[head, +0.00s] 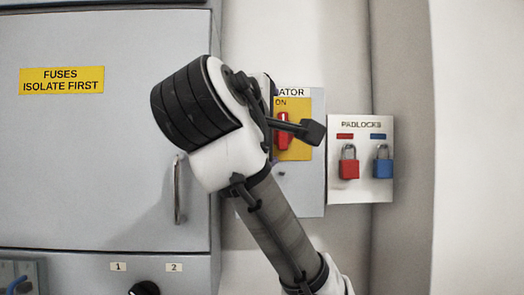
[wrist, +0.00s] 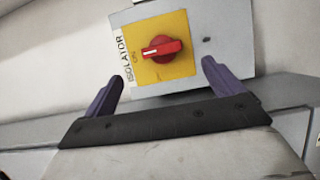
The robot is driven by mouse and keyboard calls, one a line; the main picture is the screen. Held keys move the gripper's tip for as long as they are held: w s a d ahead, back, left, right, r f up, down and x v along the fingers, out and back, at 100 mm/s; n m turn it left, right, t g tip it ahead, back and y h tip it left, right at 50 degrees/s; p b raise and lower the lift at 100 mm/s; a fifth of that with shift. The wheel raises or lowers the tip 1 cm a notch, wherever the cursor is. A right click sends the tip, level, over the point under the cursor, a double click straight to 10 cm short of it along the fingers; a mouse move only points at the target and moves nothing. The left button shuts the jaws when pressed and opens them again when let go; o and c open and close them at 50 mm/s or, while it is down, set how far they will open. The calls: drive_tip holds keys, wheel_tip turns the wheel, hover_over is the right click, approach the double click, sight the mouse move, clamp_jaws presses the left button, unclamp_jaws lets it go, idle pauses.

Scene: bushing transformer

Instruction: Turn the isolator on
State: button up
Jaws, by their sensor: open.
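The isolator is a grey box (head: 315,192) with a yellow plate (head: 298,152) and a red rotary handle (head: 283,131). In the head view the handle stands about upright below the ON label. In the wrist view the red handle (wrist: 162,49) lies roughly across the yellow plate (wrist: 180,72), its white-marked end toward the ON label (wrist: 135,57). My gripper (wrist: 162,72) is open and empty. Its purple fingers lie to either side of the handle in the picture, apart from it. In the head view my arm hides the box's left side.
A padlock board (head: 361,190) with a red padlock (head: 349,165) and a blue padlock (head: 383,165) is right of the isolator. A large grey fuse cabinet (head: 80,150) with a vertical door handle (head: 178,190) is on the left. A black knob (head: 145,289) is below.

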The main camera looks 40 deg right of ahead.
drive_tip(key=b+v, duration=0.2)
drive_tip(key=v, duration=0.1)
drive_tip(key=shift+s+a, duration=0.1)
drive_tip(key=shift+a, duration=0.15)
idle(0.4)
